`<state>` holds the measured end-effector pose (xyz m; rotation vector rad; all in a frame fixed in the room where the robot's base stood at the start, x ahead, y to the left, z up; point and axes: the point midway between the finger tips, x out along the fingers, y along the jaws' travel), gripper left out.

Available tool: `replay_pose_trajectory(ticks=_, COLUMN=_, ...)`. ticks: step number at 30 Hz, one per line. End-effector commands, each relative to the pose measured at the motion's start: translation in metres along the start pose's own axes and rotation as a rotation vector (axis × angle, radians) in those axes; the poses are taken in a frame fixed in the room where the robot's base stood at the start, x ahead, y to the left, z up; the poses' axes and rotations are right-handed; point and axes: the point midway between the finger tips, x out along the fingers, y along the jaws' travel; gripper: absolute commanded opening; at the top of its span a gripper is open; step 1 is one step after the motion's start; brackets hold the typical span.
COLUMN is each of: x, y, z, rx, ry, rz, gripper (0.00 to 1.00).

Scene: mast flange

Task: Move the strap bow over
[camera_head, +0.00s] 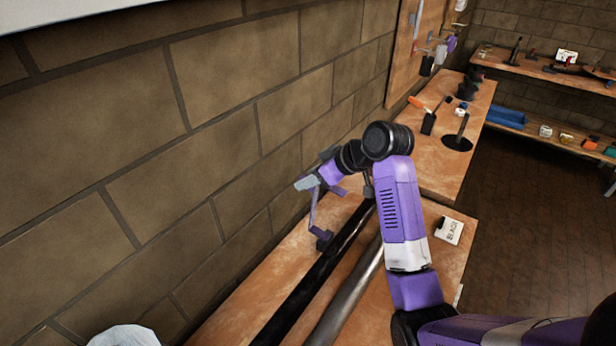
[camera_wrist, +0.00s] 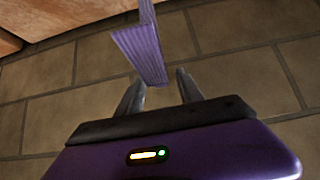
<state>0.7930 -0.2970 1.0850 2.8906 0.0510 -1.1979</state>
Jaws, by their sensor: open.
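The strap bow, which I take to be the thin purple strip (camera_head: 313,211), stands up from near the dark pipe (camera_head: 325,264) on the bench, with a dark foot at its lower end. In the wrist view the ribbed purple strip (camera_wrist: 140,52) runs down from the top edge, and its near end shows between my fingertips. My gripper (camera_head: 306,183) is at the strip's upper end beside the wall. It also shows in the wrist view (camera_wrist: 159,83), with its two grey fingers apart. I cannot tell whether they touch the strip.
A grey metal pipe (camera_head: 350,295) lies beside the dark one on the wooden bench (camera_head: 240,300). The brick wall (camera_head: 220,95) is close on the left.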

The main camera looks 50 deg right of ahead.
Motion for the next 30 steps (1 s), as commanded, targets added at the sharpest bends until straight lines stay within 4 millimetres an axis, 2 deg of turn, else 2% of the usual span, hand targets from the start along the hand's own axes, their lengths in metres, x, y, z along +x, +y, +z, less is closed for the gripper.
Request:
replay_pose_trajectory(ticks=4, x=0.01, y=-0.0002, z=0.0003, rx=0.0, ry=-0.001, rz=0.0, gripper=0.44)
replay_pose_trajectory(ticks=12, x=0.0121, y=0.0001, z=0.0003, rx=0.0, ry=0.0, rz=0.002, gripper=0.44)
replay_pose_trajectory(ticks=14, x=0.0121, y=0.0, z=0.0003, rx=0.0, ry=0.0, rz=0.002, gripper=0.36)
replay_pose_trajectory(ticks=19, x=0.012, y=0.0, z=0.0003, rx=0.0, ry=0.0, rz=0.001, gripper=0.02)
replay_pose_trajectory(ticks=20, x=0.012, y=0.0, z=0.0003, rx=0.0, ry=0.0, rz=0.001, gripper=0.0)
replay_pose_trajectory(ticks=30, x=0.0119, y=-0.0002, z=0.0003, rx=0.0, ry=0.0, rz=0.001, gripper=0.0)
